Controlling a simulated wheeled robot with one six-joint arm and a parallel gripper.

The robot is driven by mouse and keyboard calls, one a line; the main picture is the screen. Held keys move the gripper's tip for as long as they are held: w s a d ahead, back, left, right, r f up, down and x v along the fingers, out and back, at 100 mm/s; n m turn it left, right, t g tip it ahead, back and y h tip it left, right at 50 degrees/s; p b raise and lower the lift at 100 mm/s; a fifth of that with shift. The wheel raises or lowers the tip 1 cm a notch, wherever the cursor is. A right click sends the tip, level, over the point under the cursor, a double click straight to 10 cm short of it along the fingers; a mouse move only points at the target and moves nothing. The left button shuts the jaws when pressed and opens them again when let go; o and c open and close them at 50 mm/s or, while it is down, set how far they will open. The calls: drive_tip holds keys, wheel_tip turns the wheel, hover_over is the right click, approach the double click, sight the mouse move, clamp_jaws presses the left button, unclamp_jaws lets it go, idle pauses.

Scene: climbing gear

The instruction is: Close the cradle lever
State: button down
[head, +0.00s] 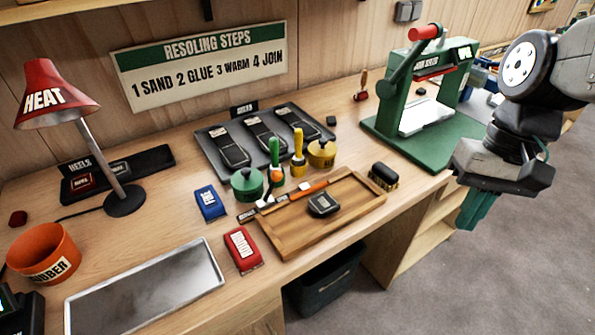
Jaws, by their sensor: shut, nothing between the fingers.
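A green press (395,85) stands on the right part of the bench, on a green base with a pale plate in it. Its lever (400,60) is a green arm with a red handle (424,32), which sticks up above the press frame. This is the only lever I can make out, and no label calls it the cradle lever. Part of the press's right side is near my arm.
A red lamp (57,92), orange tub (42,254) and metal tray (145,292) are left. Floor (480,285) is clear at lower right.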

drive_tip(key=w+a+f+m+g+y, duration=0.1)
drive_tip(key=w+a+f+m+y, duration=0.1)
drive_tip(key=w, duration=0.3)
drive_tip(key=w+a+f+m+g+y, duration=0.1)
drive_tip(key=w+a+f+m+y, duration=0.2)
drive_tip(key=w+a+m+y, duration=0.1)
drive_tip(key=w+a+f+m+y, duration=0.2)
drive_tip(key=w+a+f+m, duration=0.1)
drive_tip(key=w+a+m, duration=0.1)
drive_tip(key=shift+w+a+m+g+y, duration=0.2)
drive_tip(key=shift+w+m+g+y, duration=0.3)
drive_tip(key=shift+w, duration=0.45)
drive_tip(key=w+a+r+m+t+y, duration=0.1)
drive_tip(key=w+a+r+m+y, duration=0.1)
drive_tip(key=w+m, duration=0.3)
drive_tip(key=shift+w+a+t, duration=0.25)
drive_tip(key=shift+a+t, duration=0.1)
drive_tip(key=shift+t, duration=0.05)
approach(272, 187)
wheel_tip(272, 187, down, 3)
drive_tip(key=shift+d+f, duration=0.1)
drive_tip(key=shift+f, duration=0.15)
drive_tip(key=shift+a+r, duration=0.3)
drive_tip(key=shift+a, duration=0.3)
drive_tip(key=shift+a+r, duration=0.3)
drive_tip(key=shift+a, duration=0.25)
drive_tip(key=shift+s+a+r, duration=0.1)
drive_tip(key=shift+a+r, duration=0.15)
drive_tip(key=shift+a, duration=0.3)
